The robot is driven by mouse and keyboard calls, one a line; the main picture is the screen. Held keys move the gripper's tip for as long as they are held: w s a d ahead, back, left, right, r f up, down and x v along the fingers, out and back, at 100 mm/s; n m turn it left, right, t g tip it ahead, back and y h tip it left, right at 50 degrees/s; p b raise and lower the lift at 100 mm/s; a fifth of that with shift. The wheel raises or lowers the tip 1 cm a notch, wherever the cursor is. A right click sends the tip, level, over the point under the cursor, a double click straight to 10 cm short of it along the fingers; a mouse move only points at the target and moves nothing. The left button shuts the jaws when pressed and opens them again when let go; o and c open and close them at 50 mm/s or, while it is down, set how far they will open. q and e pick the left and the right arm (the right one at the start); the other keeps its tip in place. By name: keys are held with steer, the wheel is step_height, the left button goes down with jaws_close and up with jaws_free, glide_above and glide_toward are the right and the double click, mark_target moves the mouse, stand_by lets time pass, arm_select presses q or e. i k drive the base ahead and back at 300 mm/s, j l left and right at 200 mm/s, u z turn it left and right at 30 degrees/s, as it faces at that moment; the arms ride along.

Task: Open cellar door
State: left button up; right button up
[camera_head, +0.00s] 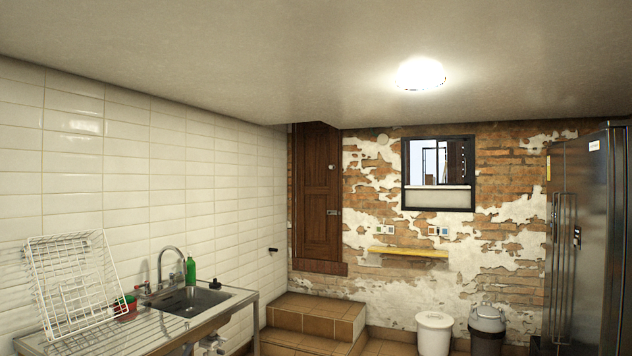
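The cellar door (317,190) is a dark brown wooden panel door in the far wall, left of centre. It looks shut. A small metal handle (333,212) sits on its right edge. Tiled steps (312,318) rise in front of it. Neither of my grippers shows in the head view, and the door is well away across the room.
A metal sink counter (165,325) with a white wire rack (75,283) runs along the left wall. Two bins, one white (434,333) and one grey (487,330), stand by the far wall. A tall steel fridge (582,240) is at right.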

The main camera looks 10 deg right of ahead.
mark_target(317, 141)
steer(key=i+l+z, duration=0.25)
steer(key=i+z, duration=0.2)
steer(key=i, duration=0.3)
steer(key=i+z, duration=0.35)
steer(key=i, duration=5.5)
